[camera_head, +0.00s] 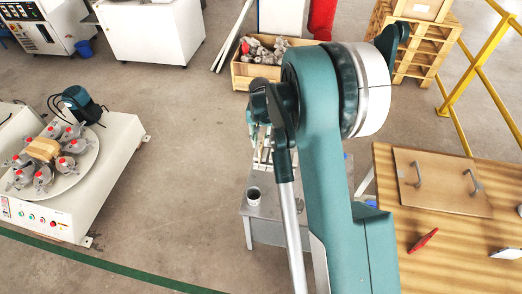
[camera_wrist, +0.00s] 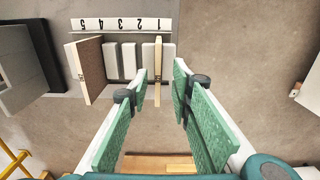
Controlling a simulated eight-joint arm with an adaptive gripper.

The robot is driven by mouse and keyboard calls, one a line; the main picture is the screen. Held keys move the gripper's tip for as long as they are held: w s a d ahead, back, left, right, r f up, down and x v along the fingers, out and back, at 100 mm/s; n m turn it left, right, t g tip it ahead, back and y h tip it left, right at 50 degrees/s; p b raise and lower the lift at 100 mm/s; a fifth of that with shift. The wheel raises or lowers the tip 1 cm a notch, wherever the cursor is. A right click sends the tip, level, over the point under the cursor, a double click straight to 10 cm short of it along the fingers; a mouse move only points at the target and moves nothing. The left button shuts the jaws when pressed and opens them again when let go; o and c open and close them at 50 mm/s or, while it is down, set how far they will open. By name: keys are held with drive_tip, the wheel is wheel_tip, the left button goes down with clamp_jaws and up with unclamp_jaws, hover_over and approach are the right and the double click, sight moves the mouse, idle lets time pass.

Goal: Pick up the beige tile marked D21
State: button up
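In the wrist view a pale rack with number labels (camera_wrist: 122,24) holds several tiles on edge. A beige tile (camera_wrist: 157,72) stands at the rack's right end, seen edge-on, near label 1. My gripper (camera_wrist: 161,84) has green-padded fingers, open on either side of this tile, with a gap visible on both sides. I cannot read D21 on any tile. A larger brown-faced tile (camera_wrist: 88,70) with a light edge stands at the rack's left end. In the head view my arm hides most of the rack and my gripper.
In the head view a grey table (camera_head: 262,231) holds a dark cup (camera_head: 254,195). A wooden table (camera_head: 420,235) at right carries a board with handles (camera_head: 442,182) and a red object (camera_head: 423,240). A crate of metal parts (camera_head: 262,62) stands behind.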

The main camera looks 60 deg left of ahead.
drive_tip(key=shift+w+d+f+b, duration=0.1)
drive_tip(key=shift+f+b, duration=0.15)
drive_tip(key=shift+f, duration=0.95)
drive_tip(key=shift+d+f+b, duration=0.1)
drive_tip(key=shift+f+b, duration=0.15)
drive_tip(key=shift+f, duration=0.95)
drive_tip(key=shift+c, duration=0.4)
clamp_jaws()
